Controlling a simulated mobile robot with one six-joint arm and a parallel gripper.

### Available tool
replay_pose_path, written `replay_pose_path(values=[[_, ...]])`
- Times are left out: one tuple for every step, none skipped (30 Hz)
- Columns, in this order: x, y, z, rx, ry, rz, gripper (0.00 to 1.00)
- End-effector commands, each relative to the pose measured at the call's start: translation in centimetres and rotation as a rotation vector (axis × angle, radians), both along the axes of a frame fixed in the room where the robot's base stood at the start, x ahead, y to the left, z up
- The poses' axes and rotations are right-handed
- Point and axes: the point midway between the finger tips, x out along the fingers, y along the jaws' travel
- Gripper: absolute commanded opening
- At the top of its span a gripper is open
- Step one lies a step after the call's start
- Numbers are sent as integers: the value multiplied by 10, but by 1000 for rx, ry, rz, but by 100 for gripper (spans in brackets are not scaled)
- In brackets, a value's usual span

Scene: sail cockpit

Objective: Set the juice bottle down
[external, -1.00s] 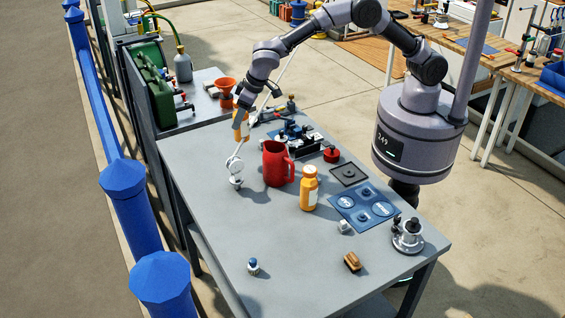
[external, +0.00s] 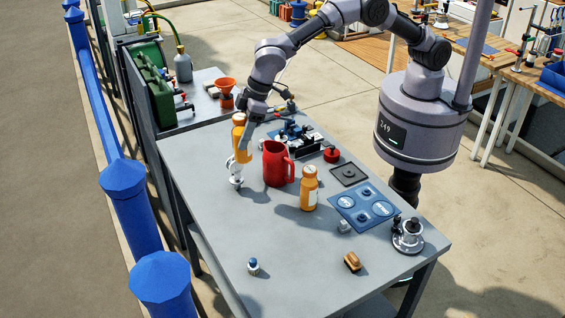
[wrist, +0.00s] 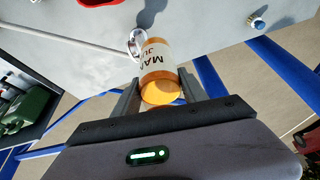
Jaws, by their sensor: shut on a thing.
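My gripper (wrist: 160,88) is shut on an orange juice bottle (external: 241,146) with a pale label. The bottle is roughly upright, at the far left of the grey table (external: 205,225), left of and behind the red jug. It also shows between my fingers in the wrist view (wrist: 159,62), with part of its lettering readable. I cannot tell whether its base touches the table. A second orange bottle (external: 309,191) with a white label stands apart on the table, right of the jug.
The red jug (external: 275,166) stands close to the held bottle. A shiny metal fitting (external: 236,176) lies just in front of the bottle. A blue mat (external: 362,208) lies at right; a blue-capped item (external: 253,267) and a brush (external: 352,262) are in front.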

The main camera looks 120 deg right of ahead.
Motion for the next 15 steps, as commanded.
replay_pose_path(values=[[3,11,4,0,-1,34,0],[4,18,3,-1,-2,56,0],[6,27,3,0,-3,83,0],[8,33,3,-1,-6,104,0],[9,38,3,-1,-7,121,0],[10,45,3,-2,-9,144,0],[11,51,2,-2,-9,160,0],[12,56,2,-3,-10,176,0],[11,54,-9,-2,-7,173,0],[11,53,-15,-3,-8,173,0],[11,53,-20,-3,-8,172,0],[11,53,-25,-3,-8,172,0],[11,53,-30,-3,-9,171,0],[11,53,-36,-3,-8,171,0],[11,53,-41,-3,-9,171,0]])
